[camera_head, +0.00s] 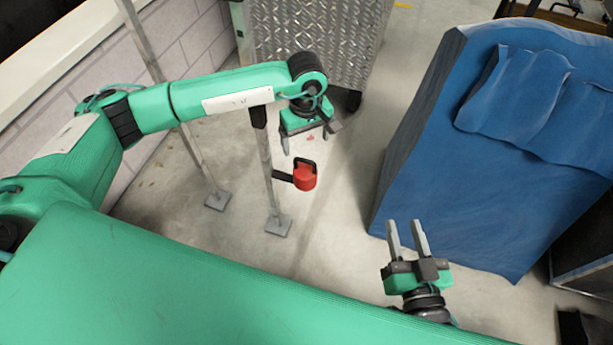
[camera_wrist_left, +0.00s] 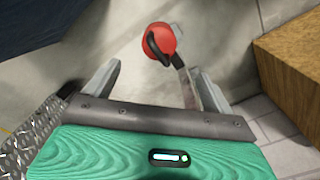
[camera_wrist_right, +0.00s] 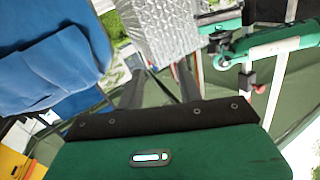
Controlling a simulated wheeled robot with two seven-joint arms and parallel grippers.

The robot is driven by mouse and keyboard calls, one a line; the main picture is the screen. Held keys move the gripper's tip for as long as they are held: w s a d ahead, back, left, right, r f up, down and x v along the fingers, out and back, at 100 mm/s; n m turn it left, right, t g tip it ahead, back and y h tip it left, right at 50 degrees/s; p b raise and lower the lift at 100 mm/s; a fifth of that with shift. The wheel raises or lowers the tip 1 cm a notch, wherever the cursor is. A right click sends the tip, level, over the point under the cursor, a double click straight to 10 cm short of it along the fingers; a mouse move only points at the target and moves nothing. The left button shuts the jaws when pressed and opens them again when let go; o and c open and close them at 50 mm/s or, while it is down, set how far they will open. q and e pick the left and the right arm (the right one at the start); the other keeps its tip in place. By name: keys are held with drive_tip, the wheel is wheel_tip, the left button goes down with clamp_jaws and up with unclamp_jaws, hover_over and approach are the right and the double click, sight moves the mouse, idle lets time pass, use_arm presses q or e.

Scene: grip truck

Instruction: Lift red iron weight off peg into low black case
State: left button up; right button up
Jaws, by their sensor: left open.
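The red iron weight (camera_head: 305,177) with a black handle hangs on a short dark peg (camera_head: 283,176) that sticks out from a grey post (camera_head: 265,160). My left gripper (camera_head: 309,143) is open and empty just above the weight, pointing down. In the left wrist view the weight (camera_wrist_left: 163,42) shows beyond and between the open fingers, not touching them. My right gripper (camera_head: 405,224) is open and empty, low in front of the blue-covered block. The weight is also a small red shape in the right wrist view (camera_wrist_right: 259,88). I cannot surely pick out the low black case.
A large blue-draped block (camera_head: 450,150) fills the right. A diamond-plate metal cabinet (camera_head: 320,40) stands behind the left gripper. A second post (camera_head: 190,150) and a block wall (camera_head: 185,45) are at left. A dark box (camera_head: 585,235) is at the right edge. Floor between is clear.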

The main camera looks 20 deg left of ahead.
sight(306, 162)
use_arm(q)
wheel_tip(306, 162, down, 8)
drive_tip(key=shift+r+b, duration=0.25)
drive_tip(key=shift+b, duration=0.3)
drive_tip(key=shift+w+a+f+b, duration=0.15)
drive_tip(key=shift+f+b, duration=0.2)
drive_tip(key=shift+f, duration=1.1)
drive_tip(key=shift+w+a+f+b, duration=0.15)
drive_tip(key=shift+f+b, duration=0.15)
drive_tip(key=shift+f, duration=1.1)
clamp_jaws()
drive_tip(key=shift+w+d+r, duration=0.1)
drive_tip(key=shift+r, duration=0.05)
use_arm(e)
drive_tip(key=w+d+r+t, duration=0.1)
drive_tip(key=d+r+t, duration=0.2)
drive_tip(key=r+t, duration=0.4)
wheel_tip(306, 162, up, 5)
drive_tip(key=shift+d+f+y, duration=0.15)
drive_tip(key=shift+d+y, duration=0.05)
drive_tip(key=shift+y, duration=0.1)
